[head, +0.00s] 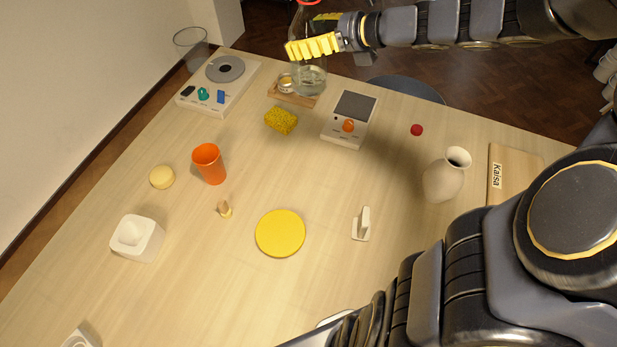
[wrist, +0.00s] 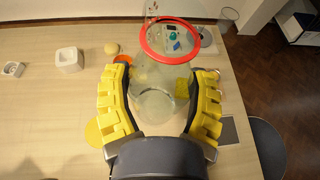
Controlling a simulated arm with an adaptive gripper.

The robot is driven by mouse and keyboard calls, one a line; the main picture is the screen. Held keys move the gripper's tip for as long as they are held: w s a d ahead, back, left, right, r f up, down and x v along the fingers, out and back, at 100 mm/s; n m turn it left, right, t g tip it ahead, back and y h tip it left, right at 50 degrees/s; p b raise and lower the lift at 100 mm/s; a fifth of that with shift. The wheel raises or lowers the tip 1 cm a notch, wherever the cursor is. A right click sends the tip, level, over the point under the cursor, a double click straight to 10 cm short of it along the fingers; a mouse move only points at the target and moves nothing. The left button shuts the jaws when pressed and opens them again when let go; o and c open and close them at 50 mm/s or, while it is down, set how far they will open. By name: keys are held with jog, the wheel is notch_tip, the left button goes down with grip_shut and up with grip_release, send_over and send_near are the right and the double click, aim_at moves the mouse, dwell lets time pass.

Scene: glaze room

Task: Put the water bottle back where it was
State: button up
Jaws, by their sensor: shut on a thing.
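The water bottle (head: 311,80) is clear, with a red ring at its mouth. In the head view it is upright or nearly so, over the far edge of the table, in front of a small wooden board; whether it touches anything below is hard to tell. My gripper (head: 316,46) has its yellow padded fingers around the bottle's side. In the wrist view the bottle (wrist: 158,75) sits between the two fingers of my gripper (wrist: 160,105), its red ring toward the top of the picture.
The wooden board (head: 280,94) carries a small round item. Near it are a yellow sponge (head: 281,120), a device with an orange knob (head: 350,118) and a panel with a grey disc (head: 218,85). An orange cup (head: 209,164), yellow disc (head: 281,233) and vase (head: 446,175) stand nearer.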

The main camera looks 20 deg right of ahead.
notch_tip(320, 180, down, 29)
jog(key=shift+f, duration=0.2)
dwell(0.5)
jog(key=o, duration=1.1)
jog(key=shift+f, duration=0.1)
